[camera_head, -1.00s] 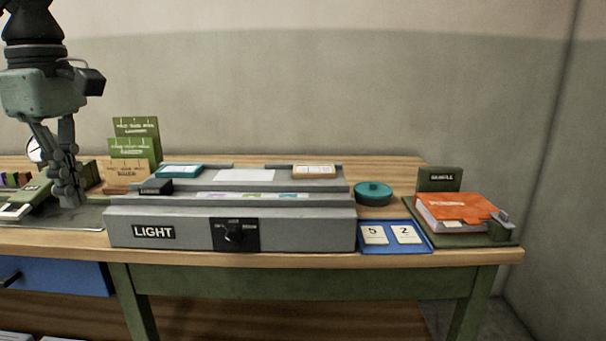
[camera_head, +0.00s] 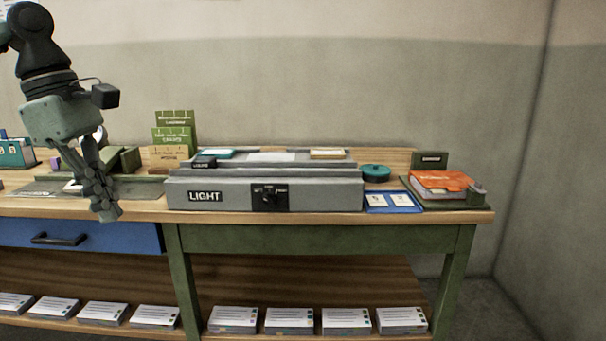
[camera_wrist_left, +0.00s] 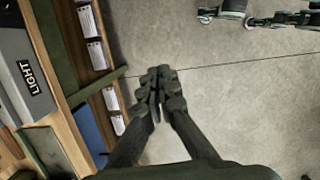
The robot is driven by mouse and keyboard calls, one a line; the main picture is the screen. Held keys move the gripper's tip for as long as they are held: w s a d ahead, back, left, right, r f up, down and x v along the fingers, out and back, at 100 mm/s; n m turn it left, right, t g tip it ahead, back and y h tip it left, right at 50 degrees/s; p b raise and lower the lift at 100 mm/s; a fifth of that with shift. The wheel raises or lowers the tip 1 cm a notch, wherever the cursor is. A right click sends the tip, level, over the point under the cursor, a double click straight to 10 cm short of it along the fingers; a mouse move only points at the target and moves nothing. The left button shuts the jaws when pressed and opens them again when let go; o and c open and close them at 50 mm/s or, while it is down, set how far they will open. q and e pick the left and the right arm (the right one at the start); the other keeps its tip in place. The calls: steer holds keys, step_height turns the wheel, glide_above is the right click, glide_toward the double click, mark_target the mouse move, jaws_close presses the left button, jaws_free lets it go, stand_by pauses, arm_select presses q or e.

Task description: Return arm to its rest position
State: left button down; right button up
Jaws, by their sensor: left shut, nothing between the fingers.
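My left gripper (camera_head: 106,213) hangs down at the left of the head view, in front of the table's edge near the blue drawer. Its fingers are together with nothing between them. In the left wrist view my left gripper (camera_wrist_left: 158,78) shows shut and empty, with bare floor behind its fingertips. My right gripper is not in view.
The grey LIGHT box (camera_head: 230,200) stands on the wooden table (camera_head: 330,213). To its right are a teal round tin (camera_head: 375,172), a blue tray (camera_head: 393,209) and an orange-topped book (camera_head: 440,183). The blue drawer (camera_head: 110,236) is shut. Paper stacks (camera_head: 290,318) lie on the lower shelf.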

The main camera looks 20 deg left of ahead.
arm_select(q)
steer(key=w+d+f+n+t+h, duration=0.3)
steer(key=w+d+n+h, duration=0.1)
steer(key=w+h, duration=0.15)
steer(key=w+d+f+n+t+h, duration=0.4)
steer(key=w, duration=0.3)
steer(key=w+a+f+n+t+y, duration=0.2)
steer(key=a+f+n+t+y, duration=0.3)
steer(key=f+n, duration=0.5)
steer(key=w+a+f+n+t+y, duration=0.35)
steer(key=a+f+n+y, duration=0.2)
steer(key=n, duration=0.75)
steer(key=s+d+f+n+g+y, duration=0.1)
steer(key=s+f+n+g+y, duration=0.1)
steer(key=s+f+n, duration=0.35)
steer(key=s+f+n+g+y, duration=0.1)
steer(key=s+f+n+g, duration=0.15)
steer(key=f, duration=0.65)
steer(key=s+d+f+n+g+y, duration=0.15)
steer(key=s+f+n, duration=0.25)
steer(key=f, duration=0.4)
steer(key=s+d+f+n+g+h, duration=0.1)
steer(key=s+d+f+n+g, duration=0.2)
steer(key=s+d+f, duration=0.2)
steer(key=s+d+f+n+g, duration=0.3)
steer(key=s+d+f, duration=0.3)
steer(key=s, duration=0.5)
steer(key=shift+d+f+g+h, duration=0.25)
steer(key=shift+f+g+h, duration=0.1)
steer(key=shift+f+g, duration=0.35)
